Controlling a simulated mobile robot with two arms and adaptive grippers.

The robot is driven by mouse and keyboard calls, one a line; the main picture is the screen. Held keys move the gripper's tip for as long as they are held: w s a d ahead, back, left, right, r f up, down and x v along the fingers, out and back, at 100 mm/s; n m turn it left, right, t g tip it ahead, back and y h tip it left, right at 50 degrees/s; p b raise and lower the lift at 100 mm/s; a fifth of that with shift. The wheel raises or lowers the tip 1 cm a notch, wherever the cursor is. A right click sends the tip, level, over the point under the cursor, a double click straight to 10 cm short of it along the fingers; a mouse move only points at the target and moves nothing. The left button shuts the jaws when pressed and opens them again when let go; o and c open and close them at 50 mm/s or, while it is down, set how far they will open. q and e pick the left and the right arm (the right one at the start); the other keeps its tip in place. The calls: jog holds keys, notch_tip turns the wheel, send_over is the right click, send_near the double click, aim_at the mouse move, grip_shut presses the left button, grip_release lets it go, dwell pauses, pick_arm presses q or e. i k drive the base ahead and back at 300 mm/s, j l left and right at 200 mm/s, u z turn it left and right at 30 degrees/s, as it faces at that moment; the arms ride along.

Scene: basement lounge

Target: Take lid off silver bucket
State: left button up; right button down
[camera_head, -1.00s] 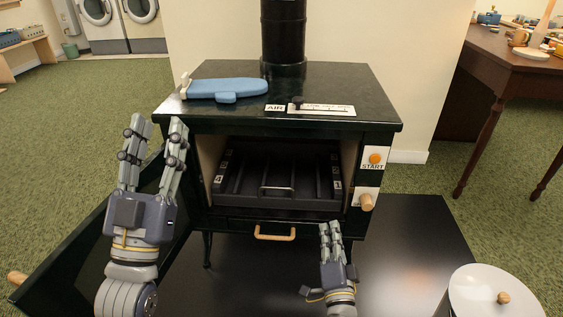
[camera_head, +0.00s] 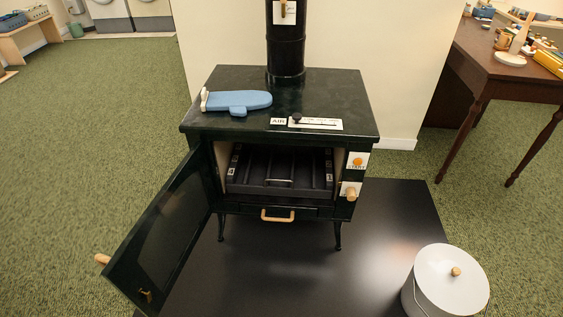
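The silver bucket (camera_head: 418,300) stands upright at the lower right of the head view, on the right edge area of the black floor plate. Its pale round lid (camera_head: 440,283) sits on top, with a small wooden knob (camera_head: 456,271) near the middle. A thin wire handle hangs down the bucket's left side. The bucket's lower part is cut off by the bottom edge of the picture. Neither of my grippers shows in the current view.
A dark green stove (camera_head: 285,110) stands in the middle, its door (camera_head: 170,235) swung open to the left. The black floor plate (camera_head: 350,260) is bare between stove and bucket. A wooden table (camera_head: 500,75) stands at the right.

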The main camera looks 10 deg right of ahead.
aim_at(448, 276)
jog(key=z, duration=1.95)
